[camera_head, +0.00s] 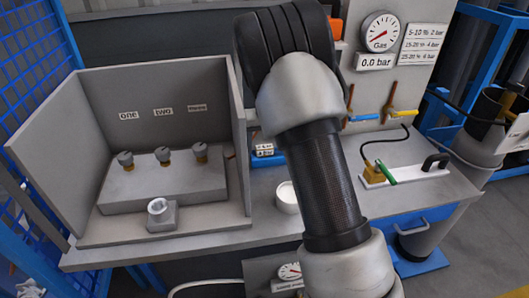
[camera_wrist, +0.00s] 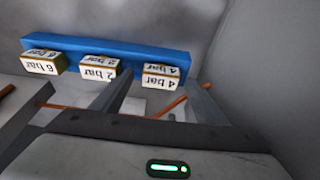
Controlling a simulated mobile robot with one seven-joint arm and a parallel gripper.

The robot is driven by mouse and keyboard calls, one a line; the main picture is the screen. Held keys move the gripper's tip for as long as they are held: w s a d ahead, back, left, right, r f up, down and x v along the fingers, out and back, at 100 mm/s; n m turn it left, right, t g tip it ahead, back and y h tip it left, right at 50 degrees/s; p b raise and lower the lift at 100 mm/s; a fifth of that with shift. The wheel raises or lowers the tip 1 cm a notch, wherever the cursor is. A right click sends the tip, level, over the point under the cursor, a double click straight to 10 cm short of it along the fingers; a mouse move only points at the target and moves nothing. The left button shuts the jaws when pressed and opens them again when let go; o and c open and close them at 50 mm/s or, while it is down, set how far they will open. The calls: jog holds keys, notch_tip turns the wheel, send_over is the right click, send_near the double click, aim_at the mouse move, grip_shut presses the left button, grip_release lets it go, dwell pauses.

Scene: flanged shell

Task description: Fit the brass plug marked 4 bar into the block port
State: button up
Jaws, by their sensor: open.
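In the wrist view, a block labelled 4 bar (camera_wrist: 161,79) with brass-coloured edges sits at the right of a blue rack (camera_wrist: 120,50); its lettering is upside down. My gripper (camera_wrist: 160,97) is open, with its fingers below the rack in the picture and the 4 bar label between and beyond them. No plug shows held in it. In the head view the gripper is hidden behind my arm. A small grey block with a round opening (camera_head: 160,215) stands in the three-walled enclosure; I cannot tell whether this is the port.
Similar blocks labelled 2 bar (camera_wrist: 99,71) and 6 bar (camera_wrist: 43,65) share the rack. Several knobs sit on a raised grey step (camera_head: 165,188). A white cup (camera_head: 287,199) stands right of the enclosure. A gauge (camera_head: 380,32) and a plate with green and black handles (camera_head: 405,176) are at right.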

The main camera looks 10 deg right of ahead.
jog(key=c, duration=1.2)
